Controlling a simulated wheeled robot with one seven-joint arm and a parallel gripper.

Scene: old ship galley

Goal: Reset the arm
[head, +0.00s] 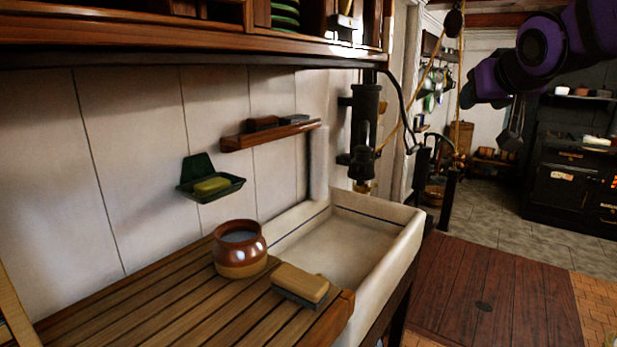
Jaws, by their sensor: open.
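Part of my purple and black arm reaches in from the top right corner of the head view, high above the floor. It is raised, clear of the sink and counter. I cannot make out my gripper's fingers in this view. No object is seen held.
A pale sink (403,250) adjoins a slatted wooden draining board (150,307). On the board stand a brown pot (240,262) and a brush (300,283). A green soap dish (228,189) and small shelf (270,137) are on the wall. A dark pan (511,138) hangs near my arm.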

